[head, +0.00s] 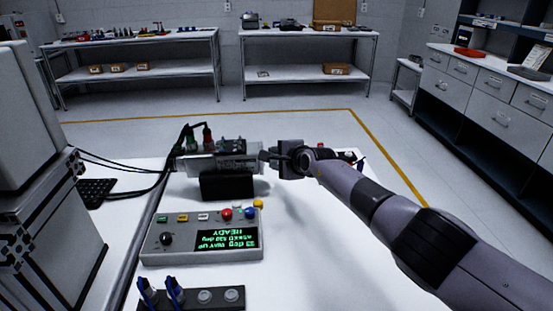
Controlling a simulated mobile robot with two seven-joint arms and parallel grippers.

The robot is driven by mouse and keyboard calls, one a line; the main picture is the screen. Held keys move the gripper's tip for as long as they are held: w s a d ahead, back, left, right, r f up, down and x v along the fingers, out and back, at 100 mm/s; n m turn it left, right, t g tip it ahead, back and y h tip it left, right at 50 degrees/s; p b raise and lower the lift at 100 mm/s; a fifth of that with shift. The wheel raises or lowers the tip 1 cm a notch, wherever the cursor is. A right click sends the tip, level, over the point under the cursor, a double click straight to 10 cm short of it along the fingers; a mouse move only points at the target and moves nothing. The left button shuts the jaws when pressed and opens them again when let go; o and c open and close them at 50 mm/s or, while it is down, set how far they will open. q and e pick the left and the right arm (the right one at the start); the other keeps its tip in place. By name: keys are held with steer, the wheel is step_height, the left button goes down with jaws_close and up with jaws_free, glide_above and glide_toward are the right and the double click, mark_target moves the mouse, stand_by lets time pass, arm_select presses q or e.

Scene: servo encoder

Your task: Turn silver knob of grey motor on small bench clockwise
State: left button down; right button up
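The grey motor (222,163) lies on its side on a black stand (227,187) on the small white bench (310,255). Cables run from its left end. My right gripper (266,156) reaches in from the right, with its fingers at the motor's right end. The silver knob cannot be made out, as the fingers cover that end. The frame is too small to tell whether the fingers are closed on it. My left gripper is not in view.
A grey control box (202,251) with coloured buttons and a green display reading READY, upside down, stands in front of the motor. A dark strip with blue-wired plugs (175,290) lies nearer. A white-grey cabinet (40,240) stands at left. The bench's right front is clear.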

steer(key=shift+g+b, duration=0.3)
steer(key=shift+a, duration=0.1)
stand_by(0.3)
steer(key=o, duration=1)
steer(key=shift+o, duration=0.2)
steer(key=shift+r, duration=0.15)
steer(key=p+v, duration=0.2)
steer(key=v, duration=0.5)
steer(key=shift+p, duration=0.3)
